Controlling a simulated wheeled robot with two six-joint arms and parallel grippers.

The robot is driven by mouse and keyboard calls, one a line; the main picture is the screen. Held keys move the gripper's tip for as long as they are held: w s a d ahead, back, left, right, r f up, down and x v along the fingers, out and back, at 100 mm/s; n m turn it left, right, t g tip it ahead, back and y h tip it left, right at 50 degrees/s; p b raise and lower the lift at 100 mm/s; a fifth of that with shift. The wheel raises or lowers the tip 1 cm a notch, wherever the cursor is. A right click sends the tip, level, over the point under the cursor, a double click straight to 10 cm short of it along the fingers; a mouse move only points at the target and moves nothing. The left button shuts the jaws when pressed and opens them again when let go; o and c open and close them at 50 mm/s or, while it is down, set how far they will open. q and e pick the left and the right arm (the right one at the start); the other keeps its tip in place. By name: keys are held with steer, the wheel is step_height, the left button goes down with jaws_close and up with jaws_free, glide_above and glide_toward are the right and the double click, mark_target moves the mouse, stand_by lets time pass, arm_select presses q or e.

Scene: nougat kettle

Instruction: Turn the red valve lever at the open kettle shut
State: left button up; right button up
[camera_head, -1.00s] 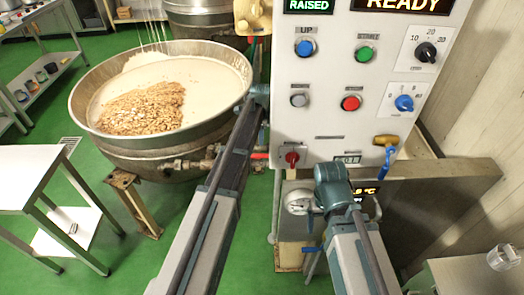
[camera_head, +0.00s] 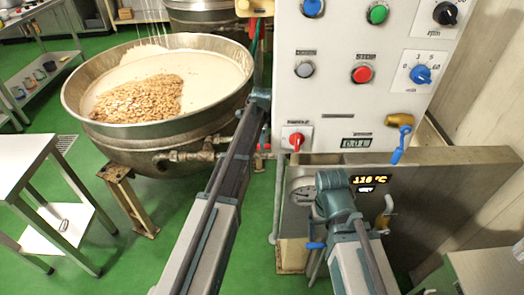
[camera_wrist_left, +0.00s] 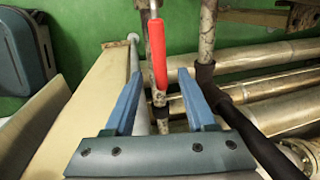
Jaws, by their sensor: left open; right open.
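The open kettle (camera_head: 200,150) is a wide steel bowl of pale mass with a pile of nuts. In the left wrist view, the red valve lever (camera_wrist_left: 158,55) hangs upright from the pipework. My left gripper (camera_wrist_left: 161,88) is open; its two blue fingers stand on either side of the lever's lower end, with visible gaps. I cannot tell whether they reach it in depth. In the head view, my left arm (camera_head: 225,190) passes in front of the kettle's outlet pipe and hides much of the lever.
A control panel (camera_head: 335,100) with buttons, knobs and a red switch (camera_head: 296,140) stands right of my left arm. A white table (camera_head: 20,160) stands left; green floor is open between.

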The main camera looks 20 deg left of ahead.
arm_select(q)
steer(key=f, duration=0.1)
steer(key=f+b, duration=0.2)
steer(key=shift+w+a+f, duration=0.1)
steer(key=shift+w+f, duration=0.2)
arm_select(e)
step_height(320, 180, down, 4)
steer(key=shift+r, duration=0.25)
arm_select(q)
steer(key=shift+r, duration=0.1)
jaws_close()
stand_by(0.7)
